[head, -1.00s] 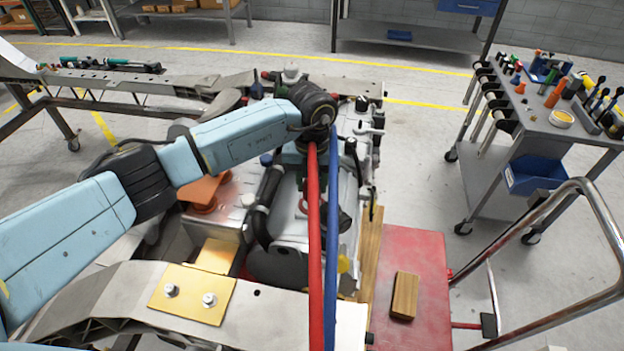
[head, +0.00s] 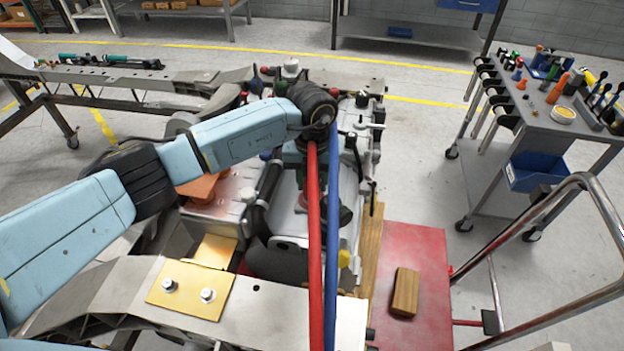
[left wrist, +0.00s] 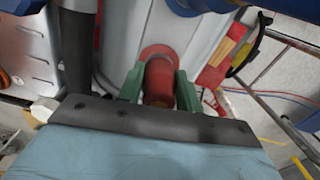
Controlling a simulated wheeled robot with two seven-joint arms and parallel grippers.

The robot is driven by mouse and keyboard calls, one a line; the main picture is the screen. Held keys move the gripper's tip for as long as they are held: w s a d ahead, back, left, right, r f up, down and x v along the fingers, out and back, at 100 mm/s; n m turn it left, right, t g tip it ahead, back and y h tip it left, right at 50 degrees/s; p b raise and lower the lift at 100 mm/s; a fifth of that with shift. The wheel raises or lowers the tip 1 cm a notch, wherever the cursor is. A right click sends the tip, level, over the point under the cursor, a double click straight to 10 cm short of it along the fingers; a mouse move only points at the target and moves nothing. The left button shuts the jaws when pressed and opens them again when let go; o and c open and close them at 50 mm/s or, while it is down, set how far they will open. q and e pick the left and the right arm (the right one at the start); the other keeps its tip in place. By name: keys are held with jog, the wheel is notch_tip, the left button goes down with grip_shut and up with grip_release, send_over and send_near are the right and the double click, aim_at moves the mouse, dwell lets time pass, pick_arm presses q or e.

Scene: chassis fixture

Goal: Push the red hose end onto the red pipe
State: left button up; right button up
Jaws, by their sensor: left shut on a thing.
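In the left wrist view, my left gripper (left wrist: 160,88) has green fingers shut on the red hose end (left wrist: 158,82), which lies between them. Just beyond the fingertips, a red round piece (left wrist: 154,52), apparently the red pipe, shows on the grey engine part. The hose end looks roughly in line with it and close; whether they touch or overlap, I cannot tell. In the head view, the red hose (head: 314,240) runs from my left wrist toward the bottom edge, and the wrist and hoses hide most of the fingers and the pipe. My right gripper is not in view.
A blue hose (head: 332,240) runs beside the red one. The engine sits within a grey chassis frame (head: 110,290). A red platform (head: 425,270) with a wooden block (head: 405,292) and a metal handrail stand to the right. A tool cart (head: 560,130) stands farther right.

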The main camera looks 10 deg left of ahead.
pick_arm(q)
jog(key=shift+f, duration=0.45)
jog(key=o, duration=1.3)
jog(key=shift+r, duration=0.1)
jog(key=shift+c, duration=0.2)
jog(key=shift+r, duration=0.1)
jog(key=shift+r+p, duration=2.1)
jog(key=shift+r, duration=0.85)
